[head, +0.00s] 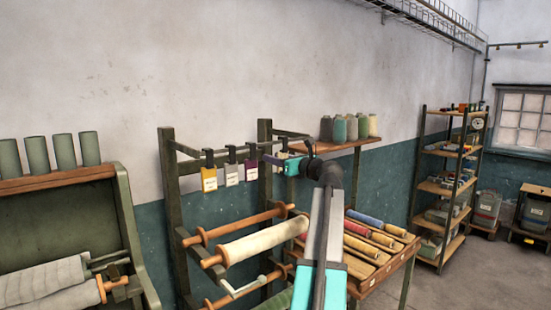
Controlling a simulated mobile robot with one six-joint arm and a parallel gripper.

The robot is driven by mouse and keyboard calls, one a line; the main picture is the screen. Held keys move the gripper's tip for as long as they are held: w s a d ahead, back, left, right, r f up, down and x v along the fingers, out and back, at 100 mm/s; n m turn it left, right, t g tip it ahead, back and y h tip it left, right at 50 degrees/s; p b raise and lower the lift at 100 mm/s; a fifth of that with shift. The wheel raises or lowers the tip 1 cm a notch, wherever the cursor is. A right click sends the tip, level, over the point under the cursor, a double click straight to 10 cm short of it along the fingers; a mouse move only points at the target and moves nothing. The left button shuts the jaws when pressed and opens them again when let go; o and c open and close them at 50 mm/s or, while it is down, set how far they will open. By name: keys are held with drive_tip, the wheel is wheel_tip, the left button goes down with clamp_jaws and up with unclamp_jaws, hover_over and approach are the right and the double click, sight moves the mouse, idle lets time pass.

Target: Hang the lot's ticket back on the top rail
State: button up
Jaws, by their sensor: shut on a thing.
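The top rail (220,151) runs across the upper part of a green wooden rack. A yellow ticket (209,179), a whitish ticket (231,175) and another pale ticket (251,171) hang from it by dark clips. My gripper (281,163) is at the rail's right end, pointing left. It is shut on a small purple piece (271,160), which looks like a ticket seen nearly edge-on, right of the hanging tickets. The fingers hide part of it. I cannot tell whether its clip touches the rail.
Below the rail are wooden rollers, one with a cream cloth roll (263,242). A table with coloured rolls (365,235) is right of my arm. A shelf with several cones (351,128) is behind my gripper. A green rack (60,220) stands at left.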

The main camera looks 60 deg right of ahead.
drive_tip(key=o, duration=1.1)
drive_tip(key=shift+s, duration=0.1)
drive_tip(key=b+v, duration=0.4)
drive_tip(key=v, duration=0.9)
drive_tip(key=shift+s+a, duration=0.2)
drive_tip(key=shift+s, duration=0.1)
